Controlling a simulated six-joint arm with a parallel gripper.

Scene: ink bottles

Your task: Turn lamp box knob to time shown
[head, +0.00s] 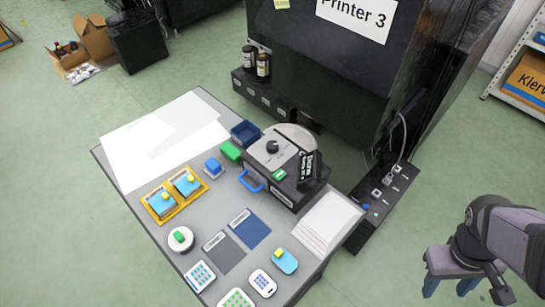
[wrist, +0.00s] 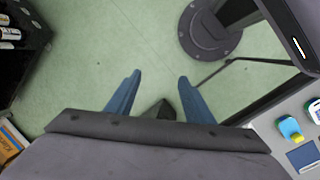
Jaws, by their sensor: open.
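The lamp box (head: 283,190) is a dark box on the grey table, with a blue handle at its front left. Its dark round knob (head: 272,147) sits on a light plate on top. A small green display (head: 280,174) is on the box, and a tilted black panel with pale writing (head: 306,168) stands at its right. The writing and the dial marks are too small to read. My gripper (head: 450,286) is open and empty over the floor at the lower right, well apart from the box. Its blue fingers also show in the wrist view (wrist: 159,82), with nothing between them.
The table (head: 235,190) carries white sheets, yellow trays with blue items, a round white device, colour pads and a paper stack (head: 325,225). A black printer (head: 340,60) stands behind. A low dark power unit (head: 385,190) lies right of the table. Floor between gripper and table is clear.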

